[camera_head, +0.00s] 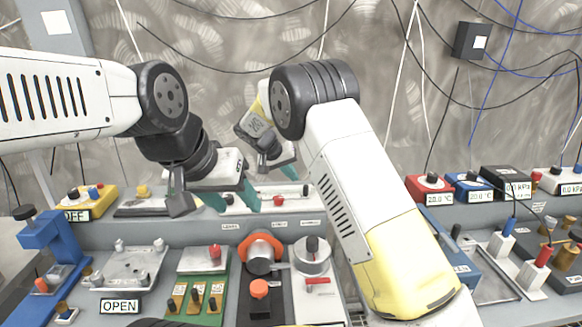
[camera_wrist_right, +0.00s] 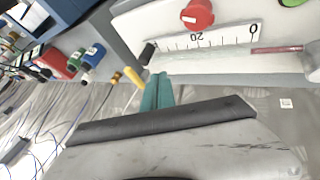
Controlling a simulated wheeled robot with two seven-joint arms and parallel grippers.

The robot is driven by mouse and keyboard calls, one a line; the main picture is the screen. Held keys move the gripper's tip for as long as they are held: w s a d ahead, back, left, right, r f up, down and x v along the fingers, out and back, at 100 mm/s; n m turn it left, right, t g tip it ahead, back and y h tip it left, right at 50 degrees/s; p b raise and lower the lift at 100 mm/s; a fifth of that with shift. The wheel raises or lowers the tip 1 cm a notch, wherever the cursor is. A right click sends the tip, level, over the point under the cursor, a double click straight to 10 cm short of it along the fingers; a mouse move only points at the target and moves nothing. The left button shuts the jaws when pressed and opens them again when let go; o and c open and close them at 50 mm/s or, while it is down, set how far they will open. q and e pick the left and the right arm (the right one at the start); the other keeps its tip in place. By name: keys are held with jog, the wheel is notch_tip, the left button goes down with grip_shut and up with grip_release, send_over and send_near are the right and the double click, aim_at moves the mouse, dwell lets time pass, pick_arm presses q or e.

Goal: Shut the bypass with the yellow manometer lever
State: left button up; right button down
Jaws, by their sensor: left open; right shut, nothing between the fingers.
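The manometer shows in the right wrist view as a white panel (camera_wrist_right: 215,38) with a scale and a red knob (camera_wrist_right: 197,14). A yellow lever (camera_wrist_right: 133,76) sticks out at its lower left edge, beside a black peg. My right gripper (camera_wrist_right: 157,92) is shut and empty, its teal fingertips close beside the lever; I cannot tell whether they touch. In the head view my right gripper (camera_head: 284,160) is above the back shelf. My left gripper (camera_head: 230,198) is open and empty over the shelf, covering part of a white instrument (camera_head: 285,196). The yellow lever cannot be made out in the head view.
A yellow box (camera_head: 92,200) with an OFF label stands at the shelf's left. A blue clamp stand (camera_head: 45,250), an OPEN plate (camera_head: 120,306) and a green switch board (camera_head: 195,297) are in front. Red (camera_head: 428,188) and blue boxes stand right. Cables hang along the wall.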

jog(key=shift+x, duration=1.1)
jog(key=d, duration=0.2)
jog(key=shift+w+d+r, duration=0.15)
jog(key=shift+d+r, duration=0.05)
jog(key=shift+d, duration=0.05)
jog(key=shift+w+d, duration=0.15)
jog(key=shift+d, duration=0.5)
